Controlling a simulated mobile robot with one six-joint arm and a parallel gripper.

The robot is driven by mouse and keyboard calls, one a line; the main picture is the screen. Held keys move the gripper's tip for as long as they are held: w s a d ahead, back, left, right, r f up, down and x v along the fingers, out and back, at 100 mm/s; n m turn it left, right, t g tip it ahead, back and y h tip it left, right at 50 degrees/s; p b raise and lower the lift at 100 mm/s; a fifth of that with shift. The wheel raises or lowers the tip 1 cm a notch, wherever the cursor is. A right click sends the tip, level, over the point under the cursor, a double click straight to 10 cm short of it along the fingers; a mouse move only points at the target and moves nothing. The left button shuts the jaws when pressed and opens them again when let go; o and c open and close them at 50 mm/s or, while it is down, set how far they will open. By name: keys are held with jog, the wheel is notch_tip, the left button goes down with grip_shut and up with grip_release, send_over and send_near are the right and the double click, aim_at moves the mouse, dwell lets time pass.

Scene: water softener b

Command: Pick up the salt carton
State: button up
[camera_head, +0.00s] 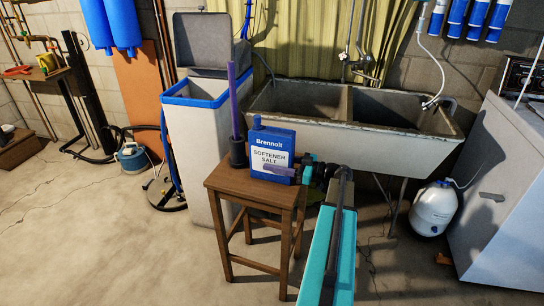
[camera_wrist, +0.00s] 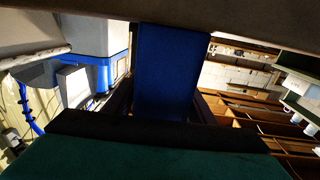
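The salt carton (camera_head: 273,143) is blue with a white "Softener Salt" label. It stands upright on a small wooden stool (camera_head: 223,183), near its right edge. My gripper (camera_head: 281,171) reaches in from the right at the carton's lower part. One finger lies across the carton's front; the other is hidden. In the wrist view the blue carton (camera_wrist: 168,75) fills the middle, between a dark edge above and a black and teal part below. I cannot tell whether the fingers press on it.
A black holder with a purple stick (camera_head: 235,115) stands on the stool left of the carton. A softener tank (camera_head: 195,110) with a blue rim is behind it. A double sink (camera_head: 350,125) is behind on the right. Floor is free at front left.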

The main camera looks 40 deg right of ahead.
aim_at(276, 155)
jog(key=shift+r, duration=0.1)
jog(key=c, duration=0.9)
jog(key=shift+r, duration=0.15)
jog(key=shift+r+b, duration=0.3)
jog(key=shift+r, duration=1.15)
jog(key=shift+s+a+r, duration=0.15)
jog(key=shift+s, duration=0.15)
jog(key=s+a, duration=0.1)
jog(key=s, duration=0.4)
jog(key=s+a+r+b, duration=0.1)
jog(key=s, duration=0.4)
jog(key=s+a+b, duration=0.1)
jog(key=s, duration=0.4)
jog(key=shift+a+r, duration=0.25)
jog(key=shift+a, duration=0.05)
jog(key=shift+w, duration=0.15)
